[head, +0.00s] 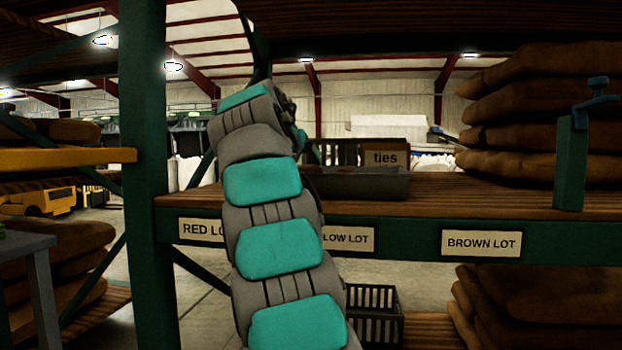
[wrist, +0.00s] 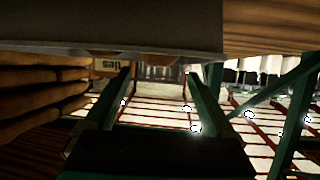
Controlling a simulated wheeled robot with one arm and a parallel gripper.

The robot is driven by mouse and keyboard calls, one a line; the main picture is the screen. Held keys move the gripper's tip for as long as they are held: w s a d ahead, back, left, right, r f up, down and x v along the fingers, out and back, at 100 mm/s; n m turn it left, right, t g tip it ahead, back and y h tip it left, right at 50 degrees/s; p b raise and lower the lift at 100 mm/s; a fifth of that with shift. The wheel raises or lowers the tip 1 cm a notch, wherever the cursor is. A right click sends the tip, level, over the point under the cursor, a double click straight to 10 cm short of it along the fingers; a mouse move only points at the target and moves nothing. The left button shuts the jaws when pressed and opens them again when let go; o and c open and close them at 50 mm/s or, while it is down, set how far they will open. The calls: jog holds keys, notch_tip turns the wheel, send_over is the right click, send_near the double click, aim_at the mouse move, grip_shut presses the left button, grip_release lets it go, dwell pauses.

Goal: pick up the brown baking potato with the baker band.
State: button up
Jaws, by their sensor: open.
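No brown baking potato with a baker band can be made out. A dark grey tray (head: 368,184) sits on the wooden shelf in the head view, its left part hidden behind my arm. In the wrist view, which looks upside down, the tray's grey wall (wrist: 110,37) fills the top. Small brown rounded shapes (wrist: 168,59) show just past its rim; I cannot tell what they are. My gripper (wrist: 168,72) is open, with its two green fingers apart and nothing visible between them. In the head view my arm hides the gripper.
A box labelled "ties" (head: 385,157) stands behind the tray. Brown sacks (head: 530,120) are stacked at the shelf's right, near a green post with a blue fitting (head: 571,160). The shelf edge carries lot labels, including BROWN LOT (head: 481,243). A black crate (head: 375,312) is below.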

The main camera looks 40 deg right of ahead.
aim_at(307, 166)
jog(key=shift+p+x, duration=0.45)
jog(key=shift+x, duration=3.4)
jog(key=shift+s, duration=0.15)
jog(key=shift+c, duration=0.2)
jog(key=c, duration=1.3)
